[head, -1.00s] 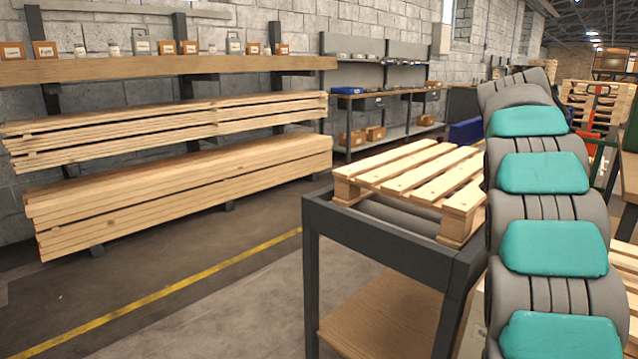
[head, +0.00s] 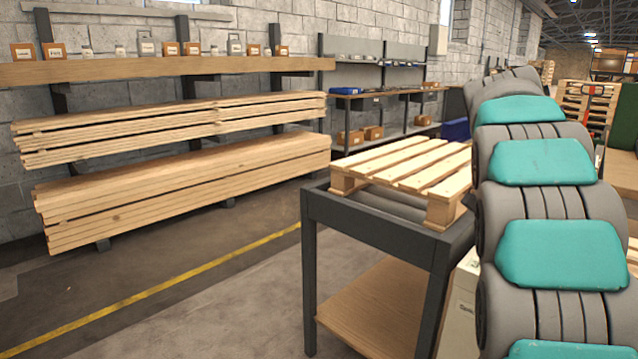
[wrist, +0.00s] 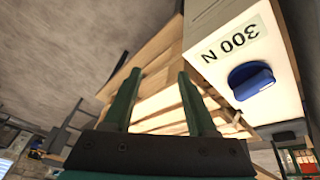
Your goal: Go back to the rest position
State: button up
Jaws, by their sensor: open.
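My gripper (wrist: 152,92) shows in the wrist view with its two green fingers apart and nothing between them. Beyond the fingers is pale slatted wood. My grey and teal arm (head: 545,200) rises along the right side of the head view, and the gripper itself is not visible there. A white box (wrist: 240,50) with a blue knob (wrist: 251,80) and the marking "300 N" is close to the right of the fingers in the wrist view. Whether it touches my gripper I cannot tell.
A wooden pallet (head: 410,168) lies on a dark metal stand (head: 385,228) left of my arm. Stacked planks (head: 185,190) lie on a wall rack at the left. A shelf unit (head: 385,95) stands at the back. The floor around the yellow line (head: 165,290) is clear.

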jog(key=s+a+f+n+y, duration=0.1)
jog(key=s+a+f+n, duration=0.8)
jog(key=s+a, duration=0.4)
jog(key=s+a+f+n+y, duration=0.2)
jog(key=s+a+f+n, duration=0.7)
jog(key=s+a, duration=0.5)
jog(key=shift+s+f+n, duration=0.2)
jog(key=shift+s+n, duration=0.05)
jog(key=shift+n, duration=0.75)
